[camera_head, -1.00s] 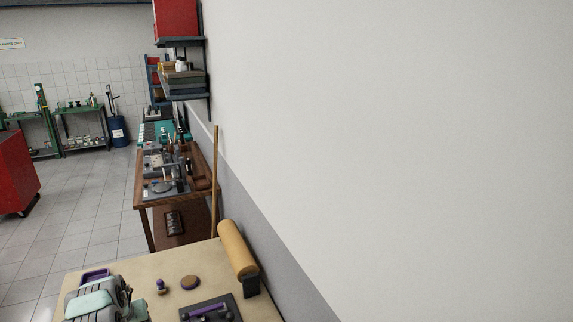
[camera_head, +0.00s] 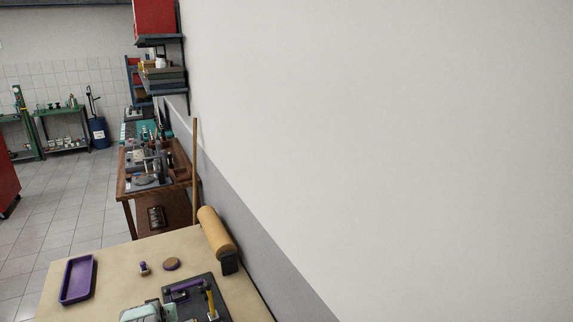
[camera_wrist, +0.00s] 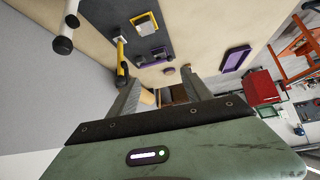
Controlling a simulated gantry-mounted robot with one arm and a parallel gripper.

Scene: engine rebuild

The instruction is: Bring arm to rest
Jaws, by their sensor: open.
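My gripper (camera_wrist: 160,76) shows in the wrist view with its two grey fingers spread wide apart and nothing between them. Past the fingers are the tan roll and the brown workbench, farther off. In the head view, part of my pale green and grey arm (camera_head: 143,313) shows at the bottom edge, over or in front of the dark mat's near left corner. The fingertips cannot be made out there.
The tan table (camera_head: 110,258) holds a purple tray (camera_head: 63,283), a small purple-topped piece (camera_head: 143,268), a round brown disc (camera_head: 171,264), a dark mat (camera_head: 195,280) with a yellow-handled tool (camera_head: 212,302), and a tan roll (camera_head: 215,232) by the wall. A wooden workbench (camera_head: 126,190) stands beyond.

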